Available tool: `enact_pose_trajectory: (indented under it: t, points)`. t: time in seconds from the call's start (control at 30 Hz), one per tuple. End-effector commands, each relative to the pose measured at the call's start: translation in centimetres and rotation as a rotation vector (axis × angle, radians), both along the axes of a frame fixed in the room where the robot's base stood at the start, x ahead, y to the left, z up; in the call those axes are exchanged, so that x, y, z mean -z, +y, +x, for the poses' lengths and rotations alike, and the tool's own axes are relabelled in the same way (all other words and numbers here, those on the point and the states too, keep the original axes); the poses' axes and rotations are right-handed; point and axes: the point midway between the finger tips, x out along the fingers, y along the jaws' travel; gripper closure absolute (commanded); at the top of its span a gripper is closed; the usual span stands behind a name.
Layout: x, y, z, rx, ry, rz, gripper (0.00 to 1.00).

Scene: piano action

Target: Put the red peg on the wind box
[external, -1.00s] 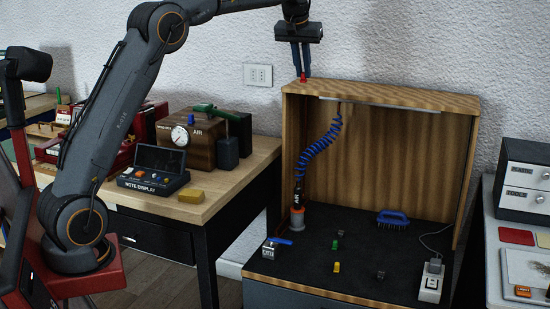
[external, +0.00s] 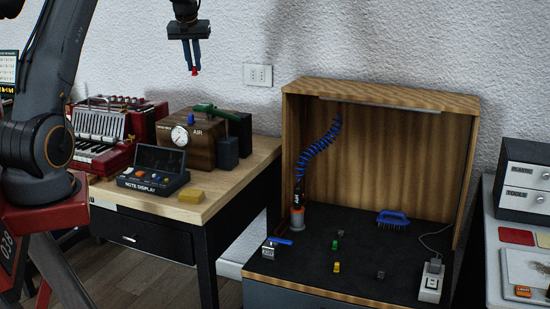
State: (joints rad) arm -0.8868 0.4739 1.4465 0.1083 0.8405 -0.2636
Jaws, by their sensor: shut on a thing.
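My gripper (external: 194,70) is at the top of the external view, pointing down with its blue fingers shut on the red peg (external: 194,72). Only a small red end of the peg shows below the fingertips. The wind box (external: 202,150) is a brown wooden box with a round gauge and the word AIR on its front. It stands on the wooden table at the left. My gripper is high above the wind box, apart from it, with clear air between them.
A green lever (external: 215,113) and a dark block (external: 228,153) are on and beside the wind box. A red accordion (external: 100,130) is left. The wooden booth (external: 380,98) holds small pegs and a blue brush (external: 392,218).

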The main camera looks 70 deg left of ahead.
Motion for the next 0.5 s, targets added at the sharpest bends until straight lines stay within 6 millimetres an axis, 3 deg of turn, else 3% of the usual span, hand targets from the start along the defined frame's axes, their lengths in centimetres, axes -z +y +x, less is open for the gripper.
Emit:
enact_pose_trajectory:
  t: [0.03, 0.2, 0.4, 0.5]
  points:
    - [-0.6, 0.8, -2.2, -0.021, 0.001, -0.003, 1.0]
    - [-0.5, 2.5, -6.5, -0.059, -0.001, -0.002, 1.0]
    - [-0.2, 3.5, -9.8, -0.089, -0.002, -0.001, 1.0]
    - [2.2, 3.4, -9.4, -0.085, 0.0, -0.002, 1.0]
